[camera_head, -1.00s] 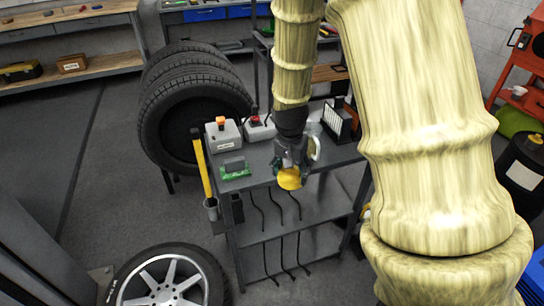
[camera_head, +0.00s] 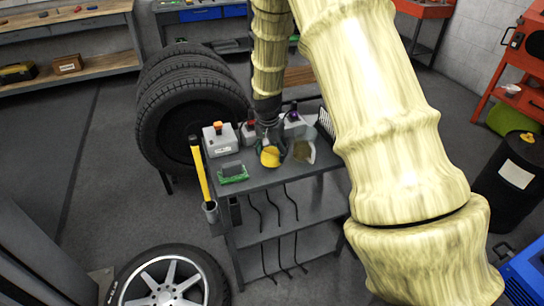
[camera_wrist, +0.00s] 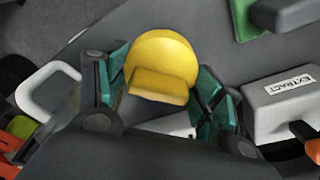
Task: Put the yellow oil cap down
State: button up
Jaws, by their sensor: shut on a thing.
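The yellow oil cap (camera_wrist: 162,60) is a round disc with a raised grip bar. It sits between the fingers of my gripper (camera_wrist: 160,92), which is shut on it in the wrist view. In the head view the yellow oil cap (camera_head: 270,157) shows at the end of my gripper (camera_head: 269,150), over the grey top of the cart (camera_head: 262,181). I cannot tell whether the cap touches the cart top.
A translucent jug (camera_head: 304,150) stands close on the right. Stacked tyres (camera_head: 190,110) stand behind left. A yellow-handled tool (camera_head: 200,175) hangs at the cart's left edge.

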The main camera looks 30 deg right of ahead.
aim_at(272, 154)
jog(key=shift+f+p, duration=0.45)
jog(key=shift+f, duration=1.1)
jog(key=shift+f, duration=0.1)
jog(key=o, duration=1)
jog(key=shift+o, duration=0.2)
notch_tip(272, 154, up, 12)
jog(key=a+b, duration=0.1)
jog(key=b, duration=0.1)
jog(key=shift+s+a+b, duration=0.25)
jog(key=shift+s+b, duration=0.1)
jog(key=shift+s, duration=0.1)
